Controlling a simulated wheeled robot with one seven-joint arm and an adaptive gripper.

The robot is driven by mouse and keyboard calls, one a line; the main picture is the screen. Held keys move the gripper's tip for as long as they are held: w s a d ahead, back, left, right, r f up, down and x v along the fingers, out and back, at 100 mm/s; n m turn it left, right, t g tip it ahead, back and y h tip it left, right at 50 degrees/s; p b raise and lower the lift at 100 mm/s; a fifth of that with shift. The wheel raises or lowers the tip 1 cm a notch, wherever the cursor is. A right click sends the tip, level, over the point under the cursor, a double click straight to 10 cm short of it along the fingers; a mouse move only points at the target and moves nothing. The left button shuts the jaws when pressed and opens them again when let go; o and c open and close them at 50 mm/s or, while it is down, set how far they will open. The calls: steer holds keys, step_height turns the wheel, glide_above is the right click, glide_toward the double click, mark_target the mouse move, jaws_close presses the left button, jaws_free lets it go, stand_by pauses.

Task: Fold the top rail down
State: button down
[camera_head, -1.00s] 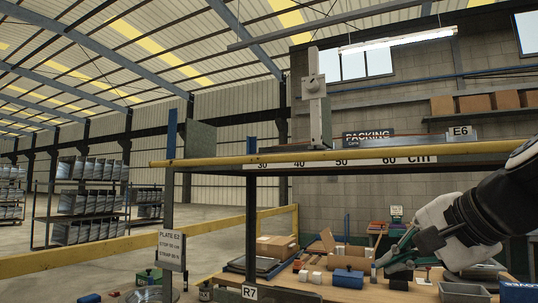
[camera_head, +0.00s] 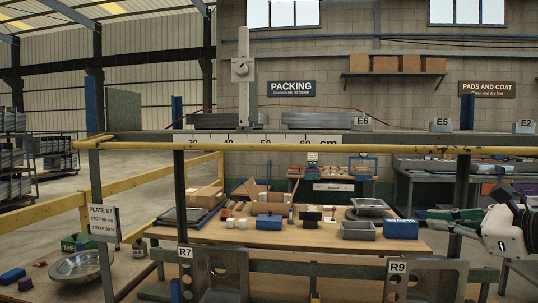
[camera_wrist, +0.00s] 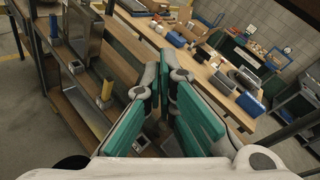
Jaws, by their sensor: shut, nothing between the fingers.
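The yellow top rail (camera_head: 330,149) runs level across the head view, along the front of a grey upper beam with a centimetre scale (camera_head: 262,138). It is held up by dark posts and reaches from the left post out past the right edge. My gripper (camera_head: 455,217) is at the right of the head view, below the rail's height in the picture and apart from it, with green fingers pointing left. In the wrist view my gripper (camera_wrist: 167,65) shows its two green finger pads close together, shut and empty. I cannot make out the rail clearly in that view.
A wooden bench (camera_head: 290,233) behind the rail holds boxes, blue bins and pans. A lower grey rail carries tags R7 (camera_head: 185,252) and R9 (camera_head: 398,267). A tall grey upright (camera_head: 243,80) stands on the upper beam. A plate sign (camera_head: 103,221) hangs at left.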

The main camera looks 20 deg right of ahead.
steer(key=s+d+r+m+t+h+p, duration=0.1)
steer(key=s+d+r+m+h, duration=0.1)
steer(key=s+d+m+h, duration=0.6)
steer(key=s+d+r+m+t+h, duration=0.15)
steer(key=s+d+m+h, duration=0.25)
steer(key=s+d, duration=0.85)
steer(key=w+d+r+p, duration=0.2)
steer(key=w+r, duration=0.4)
steer(key=shift+d+r+g+p, duration=0.2)
steer(key=shift+g+p, duration=0.1)
steer(key=shift+g, duration=0.05)
steer(key=shift+r, duration=0.1)
